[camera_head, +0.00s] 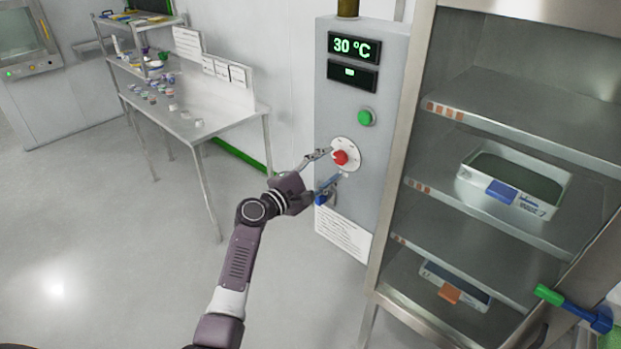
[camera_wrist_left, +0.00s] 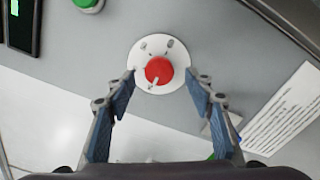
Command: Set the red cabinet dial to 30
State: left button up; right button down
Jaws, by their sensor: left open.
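The red dial (camera_head: 340,157) sits on a round white plate (camera_head: 351,147) on the grey cabinet front. The green display (camera_head: 354,47) above it reads 30 °C. My left gripper (camera_head: 331,166) is in front of the dial with its fingers spread. In the left wrist view the red dial (camera_wrist_left: 159,70) lies ahead, between and just beyond the two blue-padded fingertips (camera_wrist_left: 162,88). The fingers stand apart from the knob on both sides. A pale pointer mark shows at the knob's lower left edge. My right gripper is not in view.
A green button (camera_head: 366,118) is above the dial and a white label (camera_head: 343,233) below it. An open steel rack (camera_head: 490,115) with trays stands close on the right. A steel table (camera_head: 215,110) with small items stands at the left. The floor between is clear.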

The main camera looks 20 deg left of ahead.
pick_arm(q)
jog(key=v, duration=0.9)
notch_tip(320, 180, down, 21)
jog(key=s+d+m+g+y+b, duration=0.1)
jog(key=s+m+g+y+b, duration=0.1)
jog(key=s+g, duration=0.15)
jog(key=s+f+m+g+y, duration=0.15)
jog(key=s+f, duration=0.25)
jog(key=f, duration=0.4)
jog(key=s+d+f+m+g+b, duration=0.1)
jog(key=s+f+m+g, duration=0.15)
jog(key=f, duration=0.45)
jog(key=s+f+m+g, duration=0.1)
jog(key=s+f, duration=0.3)
jog(key=f, duration=0.4)
jog(key=s+f+m+g+y+b, duration=0.1)
jog(key=s+f+m, duration=0.4)
jog(key=s, duration=0.9)
jog(key=s+d+f+m+g+b, duration=0.1)
jog(key=s+f+m+g, duration=0.3)
jog(key=s+f, duration=0.8)
jog(key=s+f+m+g+y+b, duration=0.1)
jog(key=s+f+m, duration=0.5)
jog(key=s, duration=1.1)
notch_tip(320, 180, down, 3)
jog(key=shift+s+d+r+g+y, duration=0.15)
jog(key=shift+s+d+g+y, duration=0.15)
jog(key=shift+g, duration=0.45)
jog(key=shift+w, duration=0.1)
